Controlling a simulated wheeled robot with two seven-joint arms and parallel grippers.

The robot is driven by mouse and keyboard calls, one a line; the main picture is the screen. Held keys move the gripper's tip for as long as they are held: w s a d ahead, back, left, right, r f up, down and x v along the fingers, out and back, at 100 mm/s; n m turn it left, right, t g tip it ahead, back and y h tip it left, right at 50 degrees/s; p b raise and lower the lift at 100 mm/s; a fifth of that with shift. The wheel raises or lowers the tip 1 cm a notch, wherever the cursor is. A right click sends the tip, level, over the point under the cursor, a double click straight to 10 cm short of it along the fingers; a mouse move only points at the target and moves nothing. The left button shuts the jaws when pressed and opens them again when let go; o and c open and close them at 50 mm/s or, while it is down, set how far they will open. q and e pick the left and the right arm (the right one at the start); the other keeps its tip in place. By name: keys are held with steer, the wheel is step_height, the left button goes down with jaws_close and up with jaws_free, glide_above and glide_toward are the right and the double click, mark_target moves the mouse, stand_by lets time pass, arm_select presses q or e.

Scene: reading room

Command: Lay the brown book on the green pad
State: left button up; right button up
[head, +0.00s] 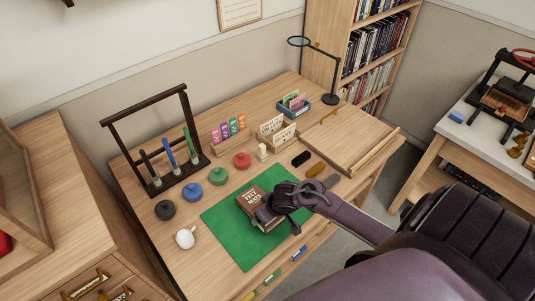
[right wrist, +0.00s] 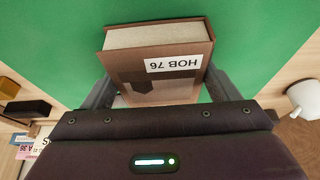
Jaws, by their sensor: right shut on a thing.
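The brown book (head: 250,199) is over the middle of the green pad (head: 235,245), its lettered cover showing in the head view. My right gripper (head: 266,213) is shut on it. My left gripper is not in view.
A dark rack (head: 155,140), card holders (head: 277,130), magnifier lamp (head: 330,75) and slanted wooden board (head: 350,140) stand farther back.

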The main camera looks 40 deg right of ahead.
steer(key=shift+f, duration=0.15)
steer(key=o, duration=1.1)
steer(key=shift+f, duration=0.1)
steer(key=shift+r, duration=0.25)
steer(key=p+v, duration=0.2)
steer(key=v, duration=0.9)
steer(key=shift+s+r, duration=0.15)
steer(key=shift+r, duration=0.25)
